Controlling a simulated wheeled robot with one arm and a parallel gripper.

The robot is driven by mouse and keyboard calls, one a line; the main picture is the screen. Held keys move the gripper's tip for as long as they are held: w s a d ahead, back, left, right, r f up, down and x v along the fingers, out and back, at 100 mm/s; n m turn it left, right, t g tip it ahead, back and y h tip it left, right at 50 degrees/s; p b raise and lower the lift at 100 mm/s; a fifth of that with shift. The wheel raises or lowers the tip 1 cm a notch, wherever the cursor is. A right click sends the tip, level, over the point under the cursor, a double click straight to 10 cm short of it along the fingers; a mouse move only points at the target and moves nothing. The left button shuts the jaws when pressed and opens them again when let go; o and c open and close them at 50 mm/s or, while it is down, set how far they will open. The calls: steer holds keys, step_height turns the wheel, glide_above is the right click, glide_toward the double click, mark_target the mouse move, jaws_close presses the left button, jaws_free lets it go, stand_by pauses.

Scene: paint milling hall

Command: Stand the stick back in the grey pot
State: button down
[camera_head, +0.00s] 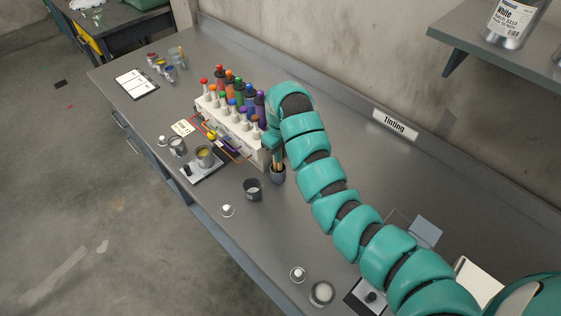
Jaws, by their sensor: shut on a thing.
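My gripper (272,146) points down at the right end of the bottle rack, just above a grey pot (278,177). It is shut on a thin brown stick (277,160), of which only a short length shows between the jaws and the pot. Several thin brown sticks seem to show at the pot's mouth, and I cannot separate the held one clearly from the others. Whether its lower end is inside the pot or just above it is too small to tell. My arm hides part of the bench behind the gripper.
A white rack (233,130) of coloured bottles stands left of my gripper. A dark cup (252,190) stands close in front of the pot. An open can (205,157) sits on a scale further left. A wall with a "Tinting" sign (396,125) runs behind the bench.

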step_height(320, 180, down, 4)
steer(key=shift+f+p, duration=0.1)
steer(key=shift+p, duration=0.9)
steer(key=shift+f, duration=0.3)
steer(key=shift+f, duration=0.2)
steer(key=c, duration=1.4)
jaws_free()
steer(key=shift+c, duration=0.2)
steer(key=shift+r, duration=0.1)
step_height(320, 180, up, 6)
steer(key=b, duration=0.2)
steer(key=shift+w+b, duration=0.1)
steer(key=shift+b, duration=0.3)
step_height(320, 180, up, 6)
glide_above(280, 170)
steer(key=shift+w+d+r, duration=0.1)
steer(key=shift+w+r, duration=0.05)
steer(key=shift+w, duration=0.1)
